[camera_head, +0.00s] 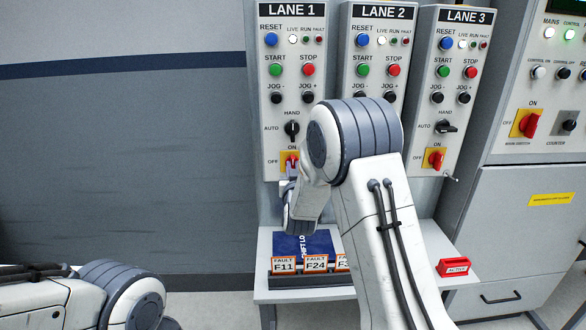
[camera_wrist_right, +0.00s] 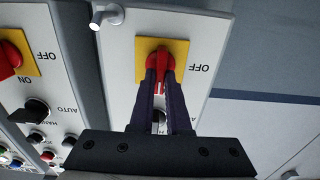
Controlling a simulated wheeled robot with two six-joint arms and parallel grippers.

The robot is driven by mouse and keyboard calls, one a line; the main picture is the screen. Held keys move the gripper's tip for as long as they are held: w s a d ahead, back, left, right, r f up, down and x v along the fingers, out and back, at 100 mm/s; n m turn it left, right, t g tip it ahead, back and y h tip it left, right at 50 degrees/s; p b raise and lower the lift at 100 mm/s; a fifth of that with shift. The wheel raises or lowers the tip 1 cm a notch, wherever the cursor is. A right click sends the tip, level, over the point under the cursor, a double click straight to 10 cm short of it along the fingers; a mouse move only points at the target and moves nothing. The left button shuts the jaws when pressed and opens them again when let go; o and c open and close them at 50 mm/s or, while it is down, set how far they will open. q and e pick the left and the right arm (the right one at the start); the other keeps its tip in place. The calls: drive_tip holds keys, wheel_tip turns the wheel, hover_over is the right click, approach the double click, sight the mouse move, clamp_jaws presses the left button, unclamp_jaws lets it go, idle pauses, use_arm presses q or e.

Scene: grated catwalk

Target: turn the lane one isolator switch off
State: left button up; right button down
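The lane one isolator switch is a red handle on a yellow plate (camera_head: 283,158), low on the LANE 1 panel (camera_head: 262,108), with ON above and OFF at its left. In the right wrist view, which is upside down, the red handle (camera_wrist_right: 161,60) points along the picture's vertical, toward the ON side. My right gripper (camera_wrist_right: 160,76) has its dark fingers on both sides of the handle, closed against it. In the head view my right wrist hides the lower part of this switch. My left gripper is out of view; only my left arm shows at bottom left.
LANE 2 (camera_head: 372,12) and LANE 3 (camera_head: 468,16) panels stand to the right with similar switches. Below is a shelf with a blue booklet (camera_head: 318,243), fault cards (camera_head: 283,264) and a red ACTIVE block (camera_head: 453,267). A grey cabinet (camera_head: 530,215) is at right.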

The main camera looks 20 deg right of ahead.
drive_tip(key=shift+n, duration=0.4)
drive_tip(key=n, duration=0.5)
drive_tip(key=n+b, duration=0.1)
drive_tip(key=n, duration=0.5)
drive_tip(key=n+b, duration=0.1)
drive_tip(key=n, duration=0.5)
drive_tip(key=shift+a+f, duration=0.3)
idle(0.4)
drive_tip(key=c, duration=0.9)
unclamp_jaws()
